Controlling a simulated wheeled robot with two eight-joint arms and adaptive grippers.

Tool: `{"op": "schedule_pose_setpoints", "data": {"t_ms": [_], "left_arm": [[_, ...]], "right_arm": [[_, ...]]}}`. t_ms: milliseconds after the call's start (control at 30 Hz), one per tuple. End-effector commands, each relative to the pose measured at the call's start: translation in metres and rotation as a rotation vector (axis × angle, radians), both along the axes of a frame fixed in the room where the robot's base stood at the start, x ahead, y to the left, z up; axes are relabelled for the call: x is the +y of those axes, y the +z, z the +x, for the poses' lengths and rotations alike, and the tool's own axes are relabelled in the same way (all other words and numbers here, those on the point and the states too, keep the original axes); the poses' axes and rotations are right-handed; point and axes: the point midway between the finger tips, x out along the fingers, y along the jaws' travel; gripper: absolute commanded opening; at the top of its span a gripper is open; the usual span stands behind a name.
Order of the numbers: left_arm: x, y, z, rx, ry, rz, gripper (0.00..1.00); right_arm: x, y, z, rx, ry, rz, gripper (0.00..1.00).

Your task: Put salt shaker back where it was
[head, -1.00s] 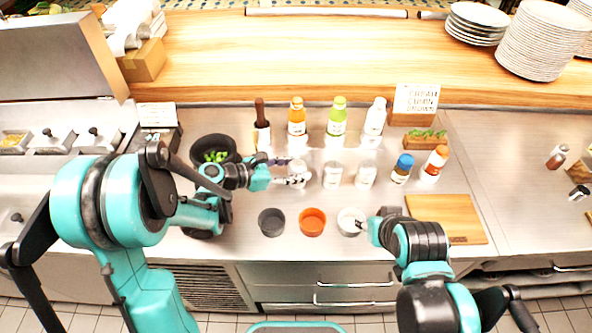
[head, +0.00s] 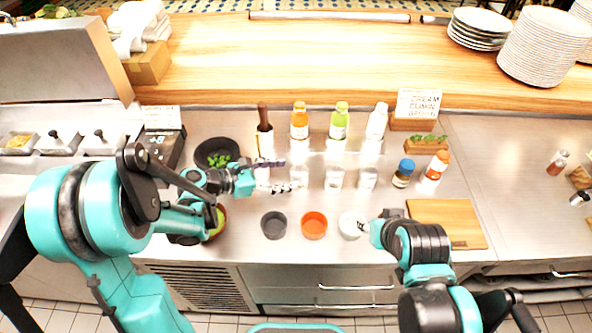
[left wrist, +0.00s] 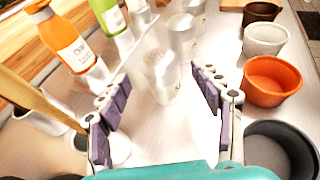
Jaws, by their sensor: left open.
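Three pale, clear shakers stand upright in a row on the steel counter. The nearest shaker (head: 299,173) stands just beyond my left fingertips; it also shows in the left wrist view (left wrist: 162,78). The other two shakers (head: 334,178) (head: 367,178) stand to its right. I cannot read which one is salt. My left gripper (head: 277,175) is open and empty, its fingers pointing at the nearest shaker from the left. In the left wrist view its purple finger pads (left wrist: 160,88) are spread wide. My right gripper (head: 361,226) is at the white bowl (head: 350,226); its jaws are unclear.
Orange (head: 299,122), green (head: 339,120) and white (head: 376,122) bottles stand behind the shakers. A grey bowl (head: 274,226) and an orange bowl (head: 314,226) sit in front. A blue-capped jar (head: 403,173) and cutting board (head: 446,222) are to the right.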

Motion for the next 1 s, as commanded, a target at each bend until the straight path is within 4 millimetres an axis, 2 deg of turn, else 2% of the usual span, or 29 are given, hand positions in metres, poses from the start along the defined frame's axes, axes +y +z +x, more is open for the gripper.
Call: {"op": "schedule_pose_setpoints", "data": {"t_ms": [100, 300, 533, 633, 767, 833, 1000], "left_arm": [[0.025, 0.012, -0.011, 0.000, 0.005, 0.000, 0.65], [0.051, 0.022, -0.024, 0.000, 0.003, 0.000, 0.65], [0.059, 0.025, -0.030, -0.005, -0.002, 0.008, 0.65], [0.056, 0.026, -0.034, -0.046, -0.021, 0.077, 0.65], [0.052, 0.027, -0.049, -0.187, -0.102, 0.317, 0.65], [0.053, 0.027, -0.062, -0.297, -0.183, 0.499, 0.65], [0.069, 0.030, -0.100, -0.581, -0.465, 0.958, 0.65]], "right_arm": [[0.000, 0.008, 0.000, 0.000, 0.000, 0.000, 0.40], [0.000, 0.014, 0.000, 0.000, 0.000, 0.000, 0.40], [0.000, 0.015, 0.000, 0.000, 0.000, 0.000, 0.40], [0.000, 0.015, 0.000, 0.000, 0.000, 0.000, 0.40], [0.000, 0.015, 0.000, 0.000, 0.000, 0.000, 0.40], [0.000, 0.015, 0.000, 0.000, 0.000, 0.000, 0.40], [0.000, 0.015, 0.000, 0.000, 0.000, 0.000, 0.40]]}}
